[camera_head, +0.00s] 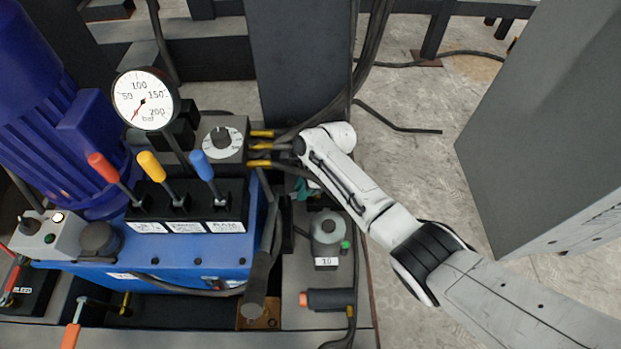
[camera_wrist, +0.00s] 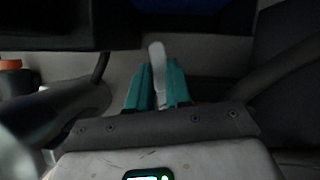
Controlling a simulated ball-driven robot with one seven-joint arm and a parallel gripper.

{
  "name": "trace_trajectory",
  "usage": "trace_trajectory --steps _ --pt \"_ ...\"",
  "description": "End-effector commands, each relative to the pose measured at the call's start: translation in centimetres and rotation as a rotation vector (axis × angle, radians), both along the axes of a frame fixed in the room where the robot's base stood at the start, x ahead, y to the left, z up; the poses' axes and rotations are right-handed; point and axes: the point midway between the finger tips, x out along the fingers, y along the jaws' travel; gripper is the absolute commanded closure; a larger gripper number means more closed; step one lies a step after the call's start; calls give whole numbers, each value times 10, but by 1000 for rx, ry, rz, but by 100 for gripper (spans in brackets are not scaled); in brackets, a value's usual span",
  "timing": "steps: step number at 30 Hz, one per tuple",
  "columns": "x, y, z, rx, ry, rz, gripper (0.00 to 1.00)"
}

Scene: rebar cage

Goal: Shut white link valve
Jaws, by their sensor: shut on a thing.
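The white lever of the link valve (camera_wrist: 157,62) stands upright in the wrist view, between the two teal fingers of my gripper (camera_wrist: 159,82). My gripper is shut on this lever. In the head view, a bit of my gripper's teal (camera_head: 304,189) shows beside the right end of the blue power unit, under my white arm. The white lever cannot be made out in the head view. The valve's body is hidden in both views.
The blue unit (camera_head: 180,268) carries red (camera_head: 102,167), yellow (camera_head: 151,165) and blue (camera_head: 202,164) levers and a pressure gauge (camera_head: 145,99). Hoses (camera_head: 272,147) run close to my gripper. A grey knob (camera_head: 327,227) stands just below it. A large grey box (camera_head: 545,130) is at right.

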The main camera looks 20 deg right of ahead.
Motion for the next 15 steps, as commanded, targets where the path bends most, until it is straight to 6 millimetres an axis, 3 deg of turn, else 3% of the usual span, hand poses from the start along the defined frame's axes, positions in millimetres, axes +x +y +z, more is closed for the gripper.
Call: trace_trajectory --steps 1,9,15 --pt "4 5 13 -2 -13 -13 100" --pt "10 3 7 -2 -13 -192 100" --pt "11 2 4 -1 -12 -223 100"
